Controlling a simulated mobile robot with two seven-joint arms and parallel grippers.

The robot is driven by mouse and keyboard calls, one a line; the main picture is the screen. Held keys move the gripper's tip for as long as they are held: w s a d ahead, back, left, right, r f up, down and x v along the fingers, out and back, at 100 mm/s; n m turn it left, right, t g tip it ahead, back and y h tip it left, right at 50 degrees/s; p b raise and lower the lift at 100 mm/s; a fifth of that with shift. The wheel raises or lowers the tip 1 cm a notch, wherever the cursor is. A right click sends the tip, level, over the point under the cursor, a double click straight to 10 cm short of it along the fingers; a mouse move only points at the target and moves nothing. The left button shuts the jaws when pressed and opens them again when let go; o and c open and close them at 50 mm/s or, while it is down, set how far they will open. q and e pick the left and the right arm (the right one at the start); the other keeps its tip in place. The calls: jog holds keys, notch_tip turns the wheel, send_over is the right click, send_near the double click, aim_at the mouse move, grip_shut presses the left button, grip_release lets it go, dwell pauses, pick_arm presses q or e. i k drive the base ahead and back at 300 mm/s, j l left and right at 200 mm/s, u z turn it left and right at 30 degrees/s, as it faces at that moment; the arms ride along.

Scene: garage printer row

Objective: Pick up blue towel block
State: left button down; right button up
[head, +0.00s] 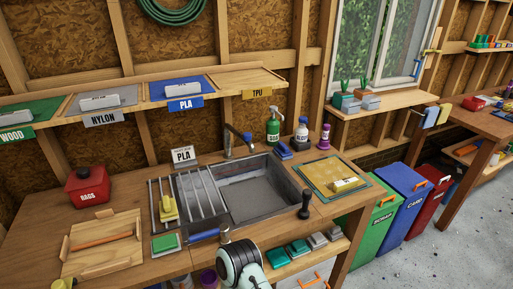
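Another small blue block (283,151) lies on the counter behind the sink, near the spray bottle. I cannot tell for sure which of the two is the towel block. Neither is held. A rounded white and dark link of my arm shows at the bottom middle, in front of the counter. Neither of my grippers can be seen.
The sink (261,191) with a drying rack (201,192) fills the counter's middle. A green spray bottle (273,128), white bottle (301,134) and purple bottle (324,137) stand behind it. Green, blue and red bins (404,198) stand beyond the counter.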

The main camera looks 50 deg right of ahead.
aim_at(283, 152)
jog(key=z, duration=2.1)
jog(key=l, duration=0.45)
jog(key=i+l+z, duration=0.1)
jog(key=l, duration=0.35)
jog(key=i+l, duration=0.1)
jog(key=l, duration=0.35)
